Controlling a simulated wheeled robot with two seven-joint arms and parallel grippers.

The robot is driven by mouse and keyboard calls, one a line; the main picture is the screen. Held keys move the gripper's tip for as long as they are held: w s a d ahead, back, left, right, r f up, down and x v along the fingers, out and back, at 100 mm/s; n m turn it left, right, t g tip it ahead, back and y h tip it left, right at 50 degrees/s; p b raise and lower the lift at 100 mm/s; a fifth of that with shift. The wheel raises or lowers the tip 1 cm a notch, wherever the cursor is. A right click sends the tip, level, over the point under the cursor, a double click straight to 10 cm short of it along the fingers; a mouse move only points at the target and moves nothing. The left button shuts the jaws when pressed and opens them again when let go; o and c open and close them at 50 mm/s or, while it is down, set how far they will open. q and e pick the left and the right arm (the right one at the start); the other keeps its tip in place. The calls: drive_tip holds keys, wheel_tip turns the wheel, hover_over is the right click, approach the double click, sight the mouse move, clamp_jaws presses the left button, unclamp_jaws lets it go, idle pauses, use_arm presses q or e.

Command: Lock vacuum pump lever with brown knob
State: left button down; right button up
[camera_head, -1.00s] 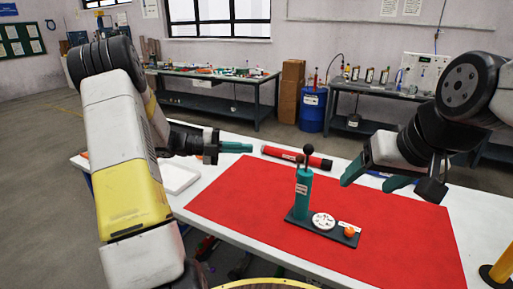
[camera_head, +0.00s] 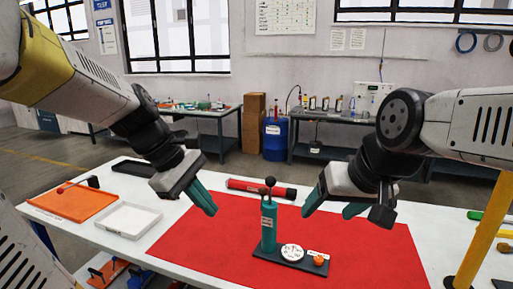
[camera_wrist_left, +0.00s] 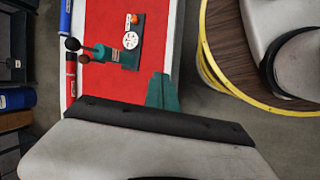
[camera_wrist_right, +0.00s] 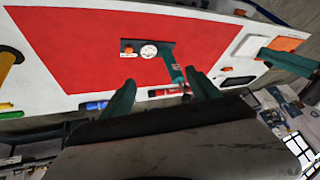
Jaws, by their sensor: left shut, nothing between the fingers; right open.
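The teal vacuum pump (camera_head: 269,228) stands upright on a dark base plate (camera_head: 290,258) on the red mat. A black knob (camera_head: 271,181) tops it, with a smaller brown knob (camera_head: 265,192) just below. My right gripper (camera_head: 330,205) is open, right of the pump and above the mat, touching nothing.
The base carries a white dial (camera_head: 291,252) and an orange knob (camera_head: 319,260). A red cylinder (camera_head: 245,185) lies behind the pump. A white tray (camera_head: 128,220) and an orange tray (camera_head: 72,204) are at left. A yellow post (camera_head: 482,232) stands at right. The mat's right side is clear.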

drive_tip(key=shift+c, duration=0.6)
drive_tip(key=shift+w+a, duration=0.1)
drive_tip(key=shift+w, duration=0.05)
drive_tip(key=c, duration=0.4)
drive_tip(key=w, duration=0.2)
drive_tip(key=w+a+r+n, duration=0.1)
drive_tip(key=w+a+n+g, duration=0.1)
drive_tip(key=w, duration=0.1)
drive_tip(key=shift+w+a+r+h, duration=0.2)
drive_tip(key=shift+w+r+h, duration=0.1)
drive_tip(key=shift+w+r, duration=0.05)
clamp_jaws()
drive_tip(key=w+a+f+n+h, duration=0.1)
drive_tip(key=w+a+n+h, duration=0.25)
drive_tip(key=w+a, duration=1.2)
use_arm(q)
drive_tip(key=s+a+r+m+t+y, duration=0.2)
drive_tip(key=s+a+m+t+y, duration=0.1)
drive_tip(key=m, duration=0.9)
drive_tip(key=shift+s+a+r+m+t, duration=0.25)
drive_tip(key=shift+s+t, duration=0.35)
drive_tip(key=shift+s, duration=0.55)
use_arm(e)
hover_over(262, 199)
drive_tip(key=s+a, duration=0.1)
drive_tip(key=a, duration=0.1)
wheel_tip(262, 199, down, 11)
drive_tip(key=shift+r+n, duration=0.2)
drive_tip(key=shift+n, duration=0.25)
